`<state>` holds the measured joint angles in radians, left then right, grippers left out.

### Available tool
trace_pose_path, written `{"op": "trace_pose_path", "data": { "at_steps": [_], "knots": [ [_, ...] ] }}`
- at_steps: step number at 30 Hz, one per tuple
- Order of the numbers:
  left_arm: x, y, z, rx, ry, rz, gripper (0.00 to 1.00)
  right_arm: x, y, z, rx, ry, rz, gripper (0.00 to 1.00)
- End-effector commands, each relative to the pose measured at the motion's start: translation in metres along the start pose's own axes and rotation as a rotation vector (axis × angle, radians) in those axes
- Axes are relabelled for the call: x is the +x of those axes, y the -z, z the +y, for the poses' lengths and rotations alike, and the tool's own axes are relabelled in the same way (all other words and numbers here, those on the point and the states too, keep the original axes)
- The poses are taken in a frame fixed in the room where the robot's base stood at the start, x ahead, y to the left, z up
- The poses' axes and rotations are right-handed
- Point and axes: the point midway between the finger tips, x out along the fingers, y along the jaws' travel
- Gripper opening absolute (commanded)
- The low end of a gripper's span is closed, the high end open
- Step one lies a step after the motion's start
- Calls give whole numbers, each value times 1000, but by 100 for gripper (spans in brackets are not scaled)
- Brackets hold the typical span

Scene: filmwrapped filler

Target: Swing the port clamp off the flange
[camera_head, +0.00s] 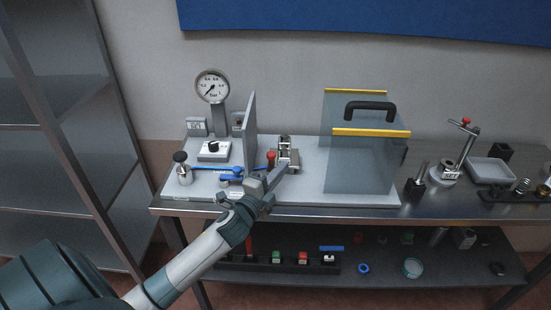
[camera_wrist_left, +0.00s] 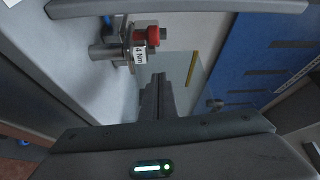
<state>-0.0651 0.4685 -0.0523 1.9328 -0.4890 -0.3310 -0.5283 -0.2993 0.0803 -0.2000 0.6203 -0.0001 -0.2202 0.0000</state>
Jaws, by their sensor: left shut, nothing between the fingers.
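The port clamp (camera_head: 271,157) shows as a small red-knobbed metal part just right of an upright grey plate (camera_head: 249,130). In the left wrist view the clamp (camera_wrist_left: 148,36) has a red knob and a white "4 Nm" tag, beside a metal stub on the plate. The flange itself I cannot make out clearly. My left gripper (camera_head: 282,172) is shut and empty, its tips just right of and below the red knob. The fingers (camera_wrist_left: 160,82) also show in the left wrist view, apart from the knob. My right gripper is not in view.
A clear box with a black handle (camera_head: 370,108) and yellow edges stands right of the plate. A pressure gauge (camera_head: 212,86), a blue-handled valve (camera_head: 232,174) and a black-knobbed metal weight (camera_head: 183,170) stand left. The bench's front strip (camera_head: 330,209) is bare.

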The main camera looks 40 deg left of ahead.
Motion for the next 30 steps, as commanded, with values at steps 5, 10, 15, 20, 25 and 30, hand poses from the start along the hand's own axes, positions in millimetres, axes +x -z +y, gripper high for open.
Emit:
{"op": "trace_pose_path", "data": {
  "at_steps": [5, 10, 15, 20, 25, 30],
  "knots": [
    [29, 0, -3, -1, 0, -2, 0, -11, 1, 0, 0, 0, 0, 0],
    [48, -2, -2, 1, -2, -2, 0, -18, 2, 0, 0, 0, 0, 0],
    [39, -22, -1, 1, -3, -2, 0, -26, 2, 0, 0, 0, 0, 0],
    [35, -34, 0, 0, -2, -2, 0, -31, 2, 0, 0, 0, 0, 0],
    [33, -38, 0, 0, -1, -1, 0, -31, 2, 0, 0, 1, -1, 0],
    [33, -38, 0, 0, 0, -1, 0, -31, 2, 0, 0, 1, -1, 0]
  ]
}}
